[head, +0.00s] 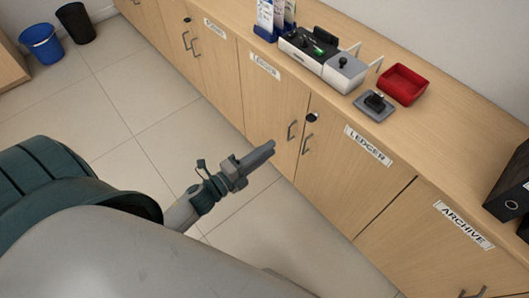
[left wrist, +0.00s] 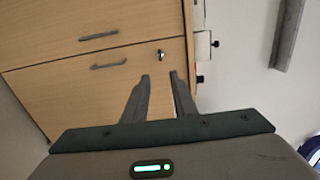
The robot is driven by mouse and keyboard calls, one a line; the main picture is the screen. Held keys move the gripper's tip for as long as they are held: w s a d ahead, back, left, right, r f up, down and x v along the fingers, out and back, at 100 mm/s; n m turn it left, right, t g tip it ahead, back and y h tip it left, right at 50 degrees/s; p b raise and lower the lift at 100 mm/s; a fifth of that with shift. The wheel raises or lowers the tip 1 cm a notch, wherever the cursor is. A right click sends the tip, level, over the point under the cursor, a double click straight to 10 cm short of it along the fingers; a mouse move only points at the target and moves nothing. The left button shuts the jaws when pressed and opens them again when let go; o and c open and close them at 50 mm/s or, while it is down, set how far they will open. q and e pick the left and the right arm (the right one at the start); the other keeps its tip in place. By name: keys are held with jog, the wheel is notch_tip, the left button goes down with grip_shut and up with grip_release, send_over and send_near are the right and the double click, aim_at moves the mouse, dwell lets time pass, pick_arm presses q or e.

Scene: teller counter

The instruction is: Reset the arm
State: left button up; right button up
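My left gripper (head: 270,147) shows in the head view in front of the wooden cabinet doors, over the tiled floor. In the left wrist view its two fingers (left wrist: 160,76) stand apart with a gap between the tips and nothing held in it. The gripper is below the counter top in the picture, and I cannot tell its exact distance from the doors. My right gripper is not in view.
The wooden counter (head: 450,119) holds a red tray (head: 403,85), a stamp on a grey pad (head: 375,105) and a black-and-white device (head: 320,58). Doors read LEDGER and ARCHIVE. A blue bin (head: 42,43) stands far left. Wooden drawers (left wrist: 95,80) face the left wrist camera.

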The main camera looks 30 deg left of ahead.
pick_arm(q)
jog(key=shift+s, duration=0.2)
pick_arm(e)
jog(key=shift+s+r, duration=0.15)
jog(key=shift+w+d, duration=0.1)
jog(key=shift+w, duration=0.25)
